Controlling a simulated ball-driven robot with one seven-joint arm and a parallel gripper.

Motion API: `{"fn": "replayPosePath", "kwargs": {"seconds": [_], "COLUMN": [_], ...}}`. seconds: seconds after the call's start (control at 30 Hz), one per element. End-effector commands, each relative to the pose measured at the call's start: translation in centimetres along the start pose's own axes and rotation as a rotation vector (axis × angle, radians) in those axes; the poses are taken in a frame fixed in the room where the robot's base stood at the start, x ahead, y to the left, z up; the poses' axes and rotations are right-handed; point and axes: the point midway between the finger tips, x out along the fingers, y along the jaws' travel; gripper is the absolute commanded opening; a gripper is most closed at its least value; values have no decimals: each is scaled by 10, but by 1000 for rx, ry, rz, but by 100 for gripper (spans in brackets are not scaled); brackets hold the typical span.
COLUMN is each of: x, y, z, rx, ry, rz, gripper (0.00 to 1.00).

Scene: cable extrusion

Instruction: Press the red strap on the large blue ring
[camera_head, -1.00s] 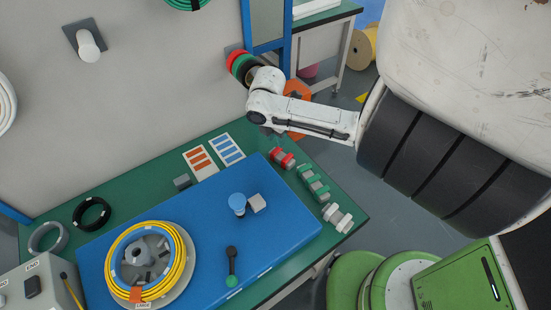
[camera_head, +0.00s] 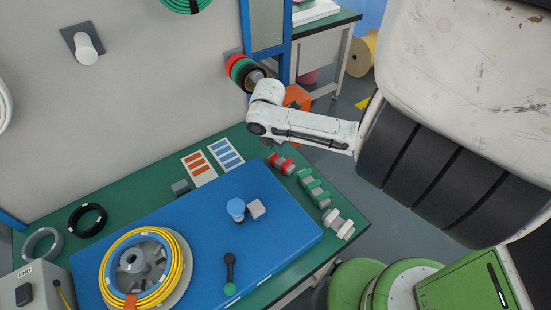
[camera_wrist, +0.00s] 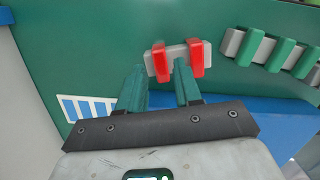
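Two red straps (camera_head: 281,163) sit on a small grey holder at the table's back right edge. In the wrist view the left red strap (camera_wrist: 161,62) and the right one (camera_wrist: 197,58) cross the grey holder (camera_wrist: 178,58). My gripper (camera_wrist: 160,66) is open and empty. Its two teal fingers point at the holder, the left strap lying between their tips in the picture; contact cannot be told. In the head view my arm hides the fingers.
The blue board (camera_head: 280,235) carries a blue-topped knob (camera_head: 236,208) and a black lever (camera_head: 230,270). Green straps (camera_head: 314,188) and white ones (camera_head: 338,223) stand beside the red ones. A grey box (camera_head: 32,290) stands at the front left.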

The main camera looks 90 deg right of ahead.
Motion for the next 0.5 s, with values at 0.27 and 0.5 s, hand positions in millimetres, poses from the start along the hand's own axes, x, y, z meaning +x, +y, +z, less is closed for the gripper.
{"fn": "replayPosePath", "kwargs": {"seconds": [0.27,0.5], "x": [7,13], "y": [0,0], "z": [-1,-2], "rx": [0,0], "ry": [0,0], "rz": [0,0], "gripper": [34,34]}}
